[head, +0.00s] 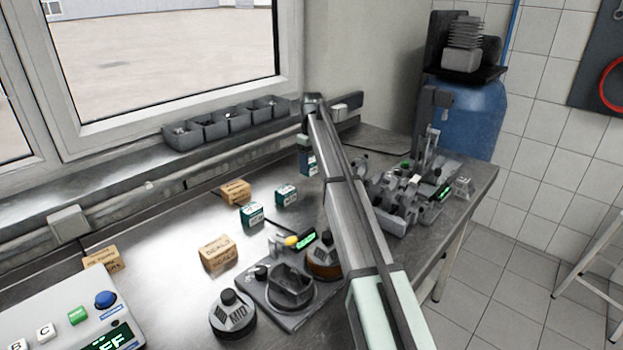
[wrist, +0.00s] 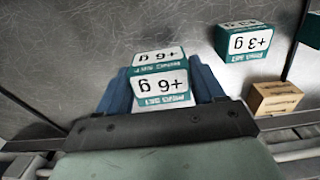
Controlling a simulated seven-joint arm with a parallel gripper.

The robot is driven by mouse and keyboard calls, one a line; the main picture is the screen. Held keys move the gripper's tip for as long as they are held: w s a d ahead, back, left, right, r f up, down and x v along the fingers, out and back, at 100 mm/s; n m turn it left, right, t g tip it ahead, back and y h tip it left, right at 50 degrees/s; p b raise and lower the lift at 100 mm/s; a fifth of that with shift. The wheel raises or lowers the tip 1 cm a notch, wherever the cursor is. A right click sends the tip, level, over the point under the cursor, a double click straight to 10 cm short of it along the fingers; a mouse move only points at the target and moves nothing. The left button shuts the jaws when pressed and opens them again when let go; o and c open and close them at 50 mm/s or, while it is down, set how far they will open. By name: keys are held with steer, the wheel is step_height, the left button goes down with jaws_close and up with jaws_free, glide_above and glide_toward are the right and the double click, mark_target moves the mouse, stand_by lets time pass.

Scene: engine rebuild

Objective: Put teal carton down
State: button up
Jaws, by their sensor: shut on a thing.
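A teal carton (wrist: 160,92) with a white "+6 g" label sits between the two blue fingers of my gripper (wrist: 163,84) in the wrist view. The gripper is shut on it. In the head view my gripper (head: 309,163) is at the back of the metal bench, near the window ledge, and the carton is mostly hidden there. I cannot tell whether its base touches the bench. A "+3 g" teal carton (wrist: 243,40) stands apart from it. Two teal cartons stand on the bench in the head view, one nearer (head: 251,215) and one farther (head: 286,195).
Tan boxes stand on the bench, one by the ledge (head: 235,192) and one marked SEALS (head: 218,253). A scale with a dark bowl (head: 290,285), a MID canister (head: 233,315) and metal engine parts (head: 400,195) flank my arm. Grey bins (head: 228,124) line the sill.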

mark_target(312, 160)
steer(key=shift+f, duration=2.95)
steer(key=shift+f, duration=0.1)
steer(key=o, duration=1)
steer(key=shift+o, duration=0.2)
step_height(312, 160, up, 12)
steer(key=shift+r, duration=0.1)
